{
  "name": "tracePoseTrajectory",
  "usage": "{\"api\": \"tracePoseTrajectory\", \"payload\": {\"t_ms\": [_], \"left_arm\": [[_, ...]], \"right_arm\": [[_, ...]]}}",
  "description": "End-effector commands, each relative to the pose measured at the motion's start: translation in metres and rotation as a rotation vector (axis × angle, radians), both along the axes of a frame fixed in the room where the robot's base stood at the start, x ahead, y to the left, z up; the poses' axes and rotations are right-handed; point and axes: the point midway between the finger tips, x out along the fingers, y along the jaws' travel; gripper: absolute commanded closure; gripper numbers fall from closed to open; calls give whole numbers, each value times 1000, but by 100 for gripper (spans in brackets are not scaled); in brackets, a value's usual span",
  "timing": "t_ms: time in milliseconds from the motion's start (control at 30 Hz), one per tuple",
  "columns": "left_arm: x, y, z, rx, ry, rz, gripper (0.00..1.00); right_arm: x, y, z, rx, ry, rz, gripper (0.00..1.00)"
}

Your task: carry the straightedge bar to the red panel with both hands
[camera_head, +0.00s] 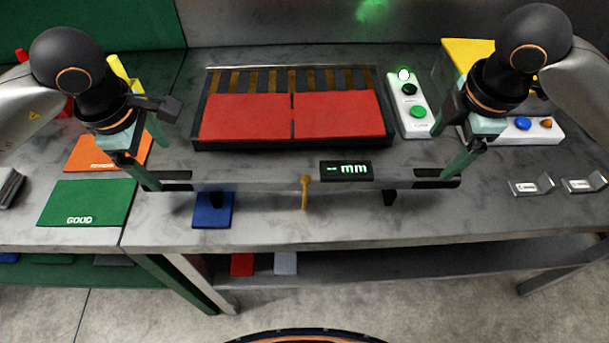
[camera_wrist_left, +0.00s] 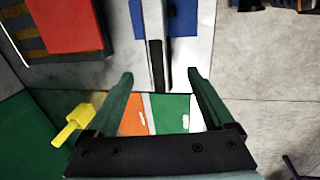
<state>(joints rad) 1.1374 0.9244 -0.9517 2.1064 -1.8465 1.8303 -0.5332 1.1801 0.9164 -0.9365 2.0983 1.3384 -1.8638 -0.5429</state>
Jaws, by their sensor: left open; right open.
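The straightedge bar (camera_head: 260,184) is a long grey bar with dark slotted ends. It lies left to right near the front of the bench, on small dark supports. The red panel (camera_head: 245,117), two red plates in a dark frame, is behind it. My left gripper (camera_head: 160,168) is open at the bar's left end. In the left wrist view the bar's dark end (camera_wrist_left: 156,62) shows between the open fingertips (camera_wrist_left: 160,75). My right gripper (camera_head: 442,160) is open at the bar's right end. Whether the fingers touch the bar is unclear.
A mm display (camera_head: 346,170) and a wooden peg (camera_head: 305,190) stand along the bar. A blue pad (camera_head: 213,212) is in front. Green (camera_head: 85,203) and orange (camera_head: 92,155) mats lie left. A button box (camera_head: 411,107) stands right of the panel, metal brackets (camera_head: 531,186) further right.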

Motion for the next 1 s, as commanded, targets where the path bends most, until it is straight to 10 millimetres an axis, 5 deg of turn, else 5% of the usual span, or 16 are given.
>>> {"api": "tracePoseTrajectory", "payload": {"t_ms": [600, 1000], "left_arm": [[18, 0, -98, 0, 6, 0, 14], [24, 0, -122, -1, 1, 0, 14]], "right_arm": [[19, 0, -98, -1, 4, -1, 14], [24, 0, -122, 0, 0, 0, 14]]}}
